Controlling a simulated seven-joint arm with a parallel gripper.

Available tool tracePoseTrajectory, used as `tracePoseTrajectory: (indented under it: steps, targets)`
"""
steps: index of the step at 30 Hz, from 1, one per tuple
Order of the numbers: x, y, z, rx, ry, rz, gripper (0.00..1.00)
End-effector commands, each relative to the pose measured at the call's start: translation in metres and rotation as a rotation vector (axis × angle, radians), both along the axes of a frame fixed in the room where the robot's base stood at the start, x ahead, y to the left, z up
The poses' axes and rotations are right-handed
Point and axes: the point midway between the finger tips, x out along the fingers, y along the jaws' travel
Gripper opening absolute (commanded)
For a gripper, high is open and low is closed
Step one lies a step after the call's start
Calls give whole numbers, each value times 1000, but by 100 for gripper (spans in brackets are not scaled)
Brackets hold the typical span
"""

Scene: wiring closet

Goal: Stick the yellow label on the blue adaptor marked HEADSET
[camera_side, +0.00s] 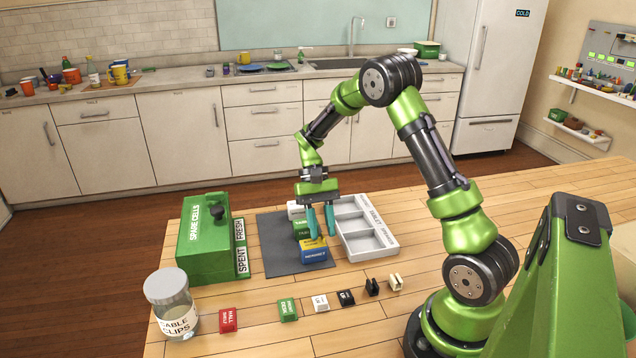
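The blue adaptor (314,254) stands at the front of a row on the dark grey mat; white lettering on its front is too small to read surely. A yellow patch, which looks like the yellow label (312,243), lies on its top. My gripper (322,234) points down just above and behind the blue adaptor. Its two teal fingers are apart, with nothing visible between them. A green adaptor (301,231) and a white adaptor (295,209) stand behind the blue one, partly hidden by the left finger.
A white compartment tray (390,243) lies right of the mat (280,262). A green box (203,257) marked SPARE CELLS stands left. A jar (166,290) of cable clips stands front left. Several small labelled blocks, including a red one (228,320), line the table's front.

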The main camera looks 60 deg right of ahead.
Motion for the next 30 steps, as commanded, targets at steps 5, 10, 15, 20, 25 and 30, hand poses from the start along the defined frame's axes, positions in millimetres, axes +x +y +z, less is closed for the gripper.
tracePoseTrajectory:
  steps: [5, 10, 15, 20, 25, 30]
  targets:
    - [9, -8, 17, -3, -4, -2, 33]
    - [24, -22, 51, -4, -6, -3, 33]
    - [40, -37, 86, -3, -4, -2, 33]
    - [52, -49, 113, -3, -3, -1, 33]
    - [60, -56, 132, -2, -1, 2, 33]
    - [64, -59, 140, 0, 0, 1, 33]
